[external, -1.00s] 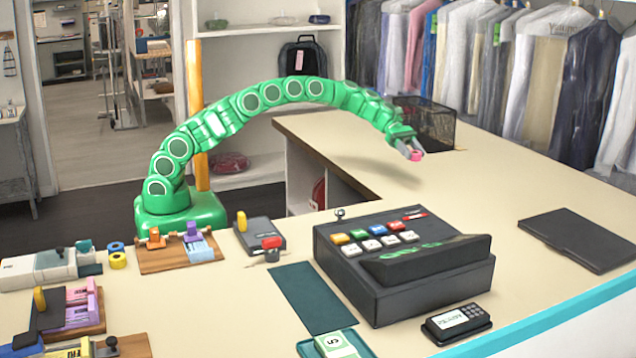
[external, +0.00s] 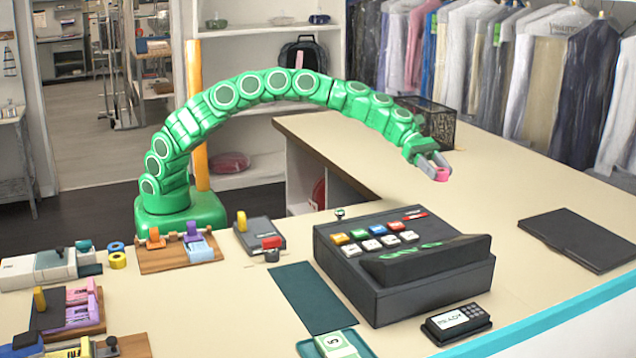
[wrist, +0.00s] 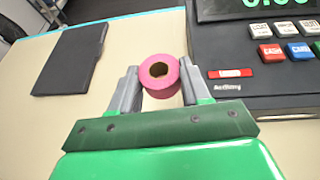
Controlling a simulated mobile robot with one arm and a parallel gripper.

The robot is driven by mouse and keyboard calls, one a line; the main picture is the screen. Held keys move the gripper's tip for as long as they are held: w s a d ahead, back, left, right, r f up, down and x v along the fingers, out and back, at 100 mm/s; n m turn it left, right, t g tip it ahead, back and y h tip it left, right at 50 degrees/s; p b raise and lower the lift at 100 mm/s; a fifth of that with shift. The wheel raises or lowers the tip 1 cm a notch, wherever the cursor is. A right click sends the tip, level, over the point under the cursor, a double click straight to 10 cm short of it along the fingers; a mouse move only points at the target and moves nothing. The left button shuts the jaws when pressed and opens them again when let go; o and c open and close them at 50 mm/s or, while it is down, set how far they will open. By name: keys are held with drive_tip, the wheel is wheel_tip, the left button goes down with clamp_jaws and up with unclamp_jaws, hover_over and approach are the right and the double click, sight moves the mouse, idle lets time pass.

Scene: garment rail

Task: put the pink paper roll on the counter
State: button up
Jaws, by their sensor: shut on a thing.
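The pink paper roll (wrist: 160,88) sits between the two grey fingers of my gripper (wrist: 159,90) in the wrist view, its round hole facing the camera. In the external view my gripper (external: 434,166) is shut on the pink roll (external: 441,174), at the end of my green arm. The roll appears held above the counter (external: 490,205), behind the cash register. The exact height of the roll over the counter is hard to tell.
The black cash register (external: 400,262) stands in front of my gripper. A dark flat folder (external: 580,238) lies to the right. A black mesh basket (external: 428,122) stands behind my gripper. The counter between register, basket and folder is clear.

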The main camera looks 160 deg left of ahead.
drive_tip(key=w+d+r, duration=0.1)
drive_tip(key=w+d, duration=0.7)
drive_tip(key=d, duration=0.3)
drive_tip(key=w+d+r, duration=0.2)
drive_tip(key=w+d, duration=0.5)
drive_tip(key=d, duration=0.5)
drive_tip(key=w+d+r, duration=0.1)
drive_tip(key=w+d, duration=0.7)
drive_tip(key=d, duration=0.3)
drive_tip(key=d+m+h, duration=0.1)
drive_tip(key=d, duration=3.8)
drive_tip(key=shift+s, duration=0.2)
drive_tip(key=shift+a+f, duration=0.1)
